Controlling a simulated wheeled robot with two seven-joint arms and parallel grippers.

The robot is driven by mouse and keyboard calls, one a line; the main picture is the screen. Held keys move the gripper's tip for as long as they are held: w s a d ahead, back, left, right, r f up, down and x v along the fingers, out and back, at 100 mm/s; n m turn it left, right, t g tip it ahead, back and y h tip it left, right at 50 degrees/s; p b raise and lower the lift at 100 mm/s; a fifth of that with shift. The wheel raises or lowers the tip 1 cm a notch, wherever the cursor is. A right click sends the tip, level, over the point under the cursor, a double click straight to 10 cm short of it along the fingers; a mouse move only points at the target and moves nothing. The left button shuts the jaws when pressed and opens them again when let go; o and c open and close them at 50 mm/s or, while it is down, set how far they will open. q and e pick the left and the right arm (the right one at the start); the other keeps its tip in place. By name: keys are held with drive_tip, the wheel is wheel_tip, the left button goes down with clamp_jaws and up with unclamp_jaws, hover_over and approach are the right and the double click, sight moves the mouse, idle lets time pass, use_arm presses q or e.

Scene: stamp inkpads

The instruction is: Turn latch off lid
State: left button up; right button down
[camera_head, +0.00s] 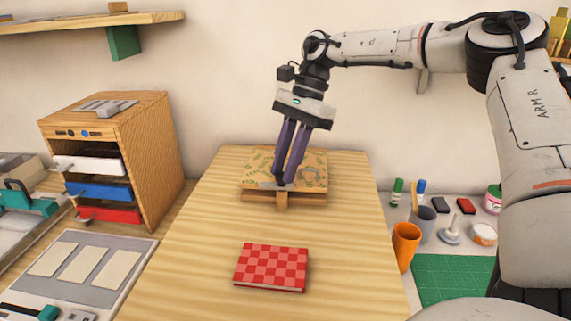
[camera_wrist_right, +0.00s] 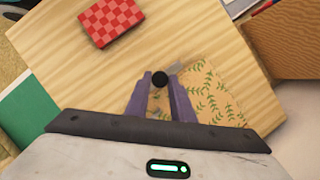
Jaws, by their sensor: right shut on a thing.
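A tan lid with a green leaf pattern (camera_head: 310,171) lies on a light wooden base (camera_head: 255,198) at the far part of the table. The lid also shows in the wrist view (camera_wrist_right: 210,90). A small grey latch (camera_wrist_right: 177,68) with a black knob (camera_wrist_right: 160,78) sits at the lid's near edge. My right gripper (camera_head: 282,183) reaches down from above with its purple fingers at this edge. Its fingertips (camera_wrist_right: 161,80) are shut on the latch's black knob. The fingers hide part of the lid and latch in the head view. My left gripper is not in view.
A red checked block (camera_head: 271,266) lies on the wooden table (camera_head: 190,270) in front of the lid. A drawer cabinet (camera_head: 150,150) stands at left. An orange cup (camera_head: 405,245) and a green mat (camera_head: 455,280) are at right. The table between block and lid is clear.

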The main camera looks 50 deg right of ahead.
drive_tip(key=c, duration=1.5)
unclamp_jaws()
drive_tip(key=shift+c, duration=0.2)
drive_tip(key=shift+r, duration=0.15)
drive_tip(key=v, duration=1)
drive_tip(key=shift+p, duration=0.3)
